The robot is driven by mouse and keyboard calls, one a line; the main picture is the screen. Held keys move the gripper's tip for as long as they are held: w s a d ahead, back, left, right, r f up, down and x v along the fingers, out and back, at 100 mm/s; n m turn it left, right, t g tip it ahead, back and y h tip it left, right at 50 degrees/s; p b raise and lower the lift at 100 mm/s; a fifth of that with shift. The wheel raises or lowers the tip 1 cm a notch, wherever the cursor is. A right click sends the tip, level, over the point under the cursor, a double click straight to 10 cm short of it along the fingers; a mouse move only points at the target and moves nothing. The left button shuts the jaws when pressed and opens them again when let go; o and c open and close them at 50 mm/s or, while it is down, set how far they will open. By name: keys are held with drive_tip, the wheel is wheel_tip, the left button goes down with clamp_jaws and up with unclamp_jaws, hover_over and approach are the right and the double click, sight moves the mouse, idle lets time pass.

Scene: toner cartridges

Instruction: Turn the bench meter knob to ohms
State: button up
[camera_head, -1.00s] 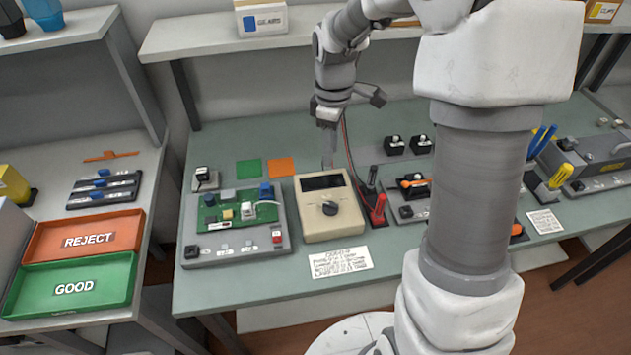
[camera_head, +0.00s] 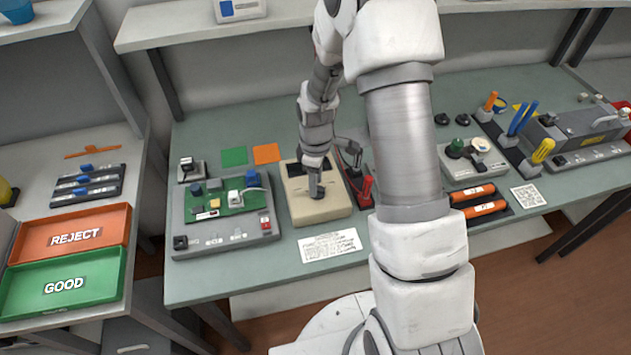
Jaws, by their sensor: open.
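The bench meter (camera_head: 336,209) is a beige box on the green bench, with a dark display at its back edge, partly covered by my arm. Its round dark knob is hidden behind my gripper. My gripper (camera_head: 316,191) points down over the front face of the meter, where the knob sits. It is open. I cannot tell whether the fingers stand around the knob or touch it.
A circuit board fixture (camera_head: 225,238) stands left of the meter. Red and black probes (camera_head: 366,190) stand close on its right. A printed card (camera_head: 330,246) lies in front. My arm hides part of the bench to the right.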

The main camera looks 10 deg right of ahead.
drive_tip(key=shift+f, duration=0.3)
clamp_jaws()
